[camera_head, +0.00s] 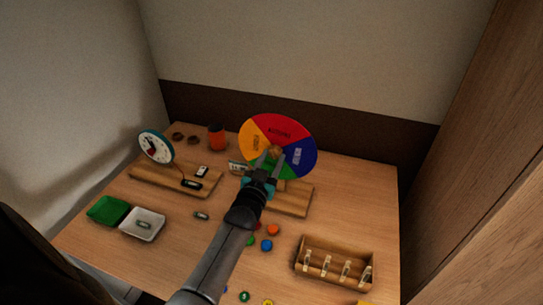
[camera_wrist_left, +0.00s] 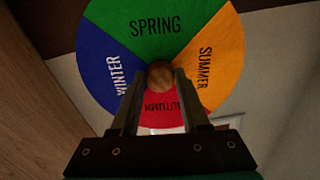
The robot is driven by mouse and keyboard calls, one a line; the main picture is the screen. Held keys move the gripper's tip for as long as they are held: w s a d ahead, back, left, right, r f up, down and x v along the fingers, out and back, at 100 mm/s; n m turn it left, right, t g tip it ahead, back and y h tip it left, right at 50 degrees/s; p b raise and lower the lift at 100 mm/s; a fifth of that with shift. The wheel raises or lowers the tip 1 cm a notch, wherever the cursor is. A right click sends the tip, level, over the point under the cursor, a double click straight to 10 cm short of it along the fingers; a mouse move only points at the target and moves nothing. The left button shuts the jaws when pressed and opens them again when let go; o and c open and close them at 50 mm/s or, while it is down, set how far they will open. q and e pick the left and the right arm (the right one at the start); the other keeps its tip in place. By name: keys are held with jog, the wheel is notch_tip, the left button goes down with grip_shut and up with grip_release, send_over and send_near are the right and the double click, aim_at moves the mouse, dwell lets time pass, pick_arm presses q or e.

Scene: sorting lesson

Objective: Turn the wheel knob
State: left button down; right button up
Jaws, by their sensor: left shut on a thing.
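The season wheel (camera_head: 277,128) stands upright on a wooden base (camera_head: 293,200) at the back of the table. It has coloured sectors; in the left wrist view the wheel (camera_wrist_left: 150,28) reads spring, summer, autumn and winter. The round wooden knob (camera_wrist_left: 160,75) is at its centre. My left gripper (camera_wrist_left: 158,78) has its two fingers on either side of the knob and is shut on it. In the head view the left gripper (camera_head: 272,160) covers the wheel's lower middle, and the knob (camera_head: 276,150) shows only partly. My right gripper is not in view.
A clock (camera_head: 156,147) on a wooden board stands at the left. A green tray (camera_head: 96,214) and a white tray (camera_head: 158,221) are at front left. An orange cup (camera_head: 216,137) is behind. A wooden rack (camera_head: 300,268) holds small bottles at front right. Coloured counters (camera_head: 273,230) lie near my arm.

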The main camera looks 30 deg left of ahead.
pick_arm(q)
jog(key=shift+n, duration=0.5)
jog(key=shift+c, duration=2)
grip_release()
jog(key=p+v, duration=0.2)
jog(key=v, duration=1.3)
jog(key=shift+s, duration=0.15)
